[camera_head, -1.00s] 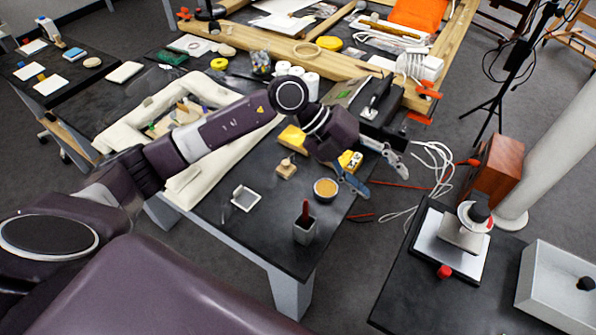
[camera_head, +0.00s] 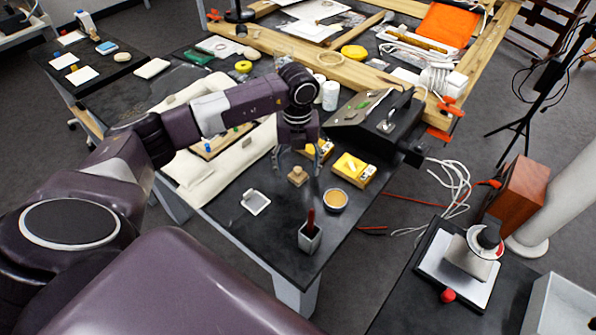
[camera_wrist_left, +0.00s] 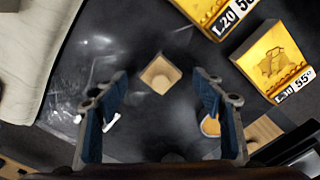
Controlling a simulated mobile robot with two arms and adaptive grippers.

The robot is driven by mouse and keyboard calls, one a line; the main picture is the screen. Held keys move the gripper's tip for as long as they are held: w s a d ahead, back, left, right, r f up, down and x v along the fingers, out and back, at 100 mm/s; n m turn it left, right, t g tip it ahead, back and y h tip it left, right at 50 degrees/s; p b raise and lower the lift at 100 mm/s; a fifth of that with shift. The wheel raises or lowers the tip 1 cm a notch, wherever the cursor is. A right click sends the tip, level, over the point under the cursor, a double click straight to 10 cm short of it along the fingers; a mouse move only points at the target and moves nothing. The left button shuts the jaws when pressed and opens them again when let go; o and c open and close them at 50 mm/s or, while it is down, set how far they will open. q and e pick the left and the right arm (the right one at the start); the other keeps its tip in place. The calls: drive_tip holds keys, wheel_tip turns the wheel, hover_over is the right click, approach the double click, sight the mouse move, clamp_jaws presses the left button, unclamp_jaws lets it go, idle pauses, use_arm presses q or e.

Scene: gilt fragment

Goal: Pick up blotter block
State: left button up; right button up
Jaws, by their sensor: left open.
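The blotter block (camera_head: 297,177), a small wooden block with a knob on top, stands on the black table just below my left gripper. In the left wrist view the block (camera_wrist_left: 160,74) appears as a tan square, centred between the fingertips and a little beyond them. My left gripper (camera_head: 297,160) points down with its fingers spread, open and empty; both blue-padded fingers also show in the left wrist view (camera_wrist_left: 160,84). The gripper appears to be above the block, not closed on it. My right gripper is not in view.
Two yellow boxes (camera_head: 353,168) sit close beside the block, right and behind. A round tan-filled dish (camera_head: 335,200), a small white tray (camera_head: 255,202) and a grey cup (camera_head: 310,238) with a red-handled tool stand nearer the front edge. A cream padded cushion (camera_head: 200,182) lies left.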

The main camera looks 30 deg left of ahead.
use_arm(q)
drive_tip(key=shift+f, duration=0.6)
drive_tip(key=c, duration=1.1)
drive_tip(key=shift+r, duration=0.1)
drive_tip(key=shift+c, duration=0.2)
